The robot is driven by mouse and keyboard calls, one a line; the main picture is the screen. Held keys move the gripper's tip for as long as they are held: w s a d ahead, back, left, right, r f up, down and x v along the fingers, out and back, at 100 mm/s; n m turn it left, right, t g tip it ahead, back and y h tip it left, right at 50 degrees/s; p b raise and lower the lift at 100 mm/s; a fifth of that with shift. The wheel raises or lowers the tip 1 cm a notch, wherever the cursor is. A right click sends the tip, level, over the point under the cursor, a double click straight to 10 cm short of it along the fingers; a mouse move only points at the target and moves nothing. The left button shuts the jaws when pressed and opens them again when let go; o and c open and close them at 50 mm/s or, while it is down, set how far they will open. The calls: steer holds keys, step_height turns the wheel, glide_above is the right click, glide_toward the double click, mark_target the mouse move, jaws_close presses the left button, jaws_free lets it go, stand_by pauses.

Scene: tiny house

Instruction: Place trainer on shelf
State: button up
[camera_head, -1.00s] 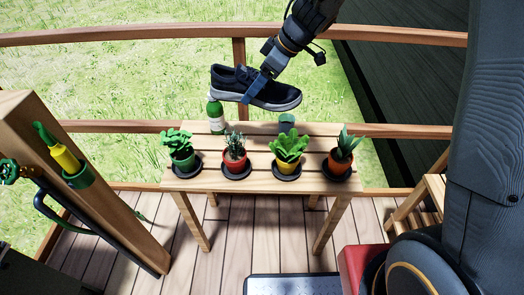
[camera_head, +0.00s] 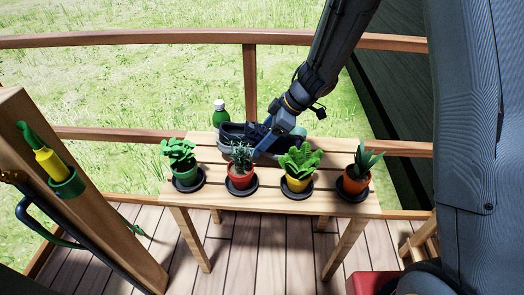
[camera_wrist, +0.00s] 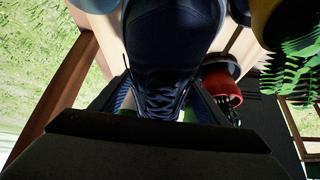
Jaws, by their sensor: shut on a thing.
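The dark trainer with a grey sole (camera_head: 232,131) is at the back of the slatted wooden plant shelf (camera_head: 222,196), behind the row of plants. My gripper (camera_head: 266,144) is shut on the middle of the trainer from above. In the wrist view, the dark laced trainer (camera_wrist: 165,40) lies between the two fingers of my gripper (camera_wrist: 163,100). Plants and my gripper hide part of the trainer's lower side, so I cannot tell whether its sole touches the slats.
Several potted plants stand on saucers along the shelf's front, including a red pot (camera_head: 240,180) and an orange pot (camera_head: 355,184). A green bottle (camera_head: 219,112) stands at the back left, close to the trainer. A wooden railing (camera_head: 110,133) runs behind. A wooden post (camera_head: 75,200) is at left.

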steer(key=shift+f+b, duration=0.45)
steer(key=shift+f, duration=1.7)
steer(key=shift+f, duration=0.1)
steer(key=o, duration=1.3)
steer(key=shift+c, duration=0.2)
steer(key=shift+d+r, duration=0.15)
steer(key=shift+r, duration=0.3)
steer(key=p+v, duration=0.2)
steer(key=v, duration=0.9)
steer(key=shift+d+r, duration=0.1)
steer(key=shift+d, duration=0.1)
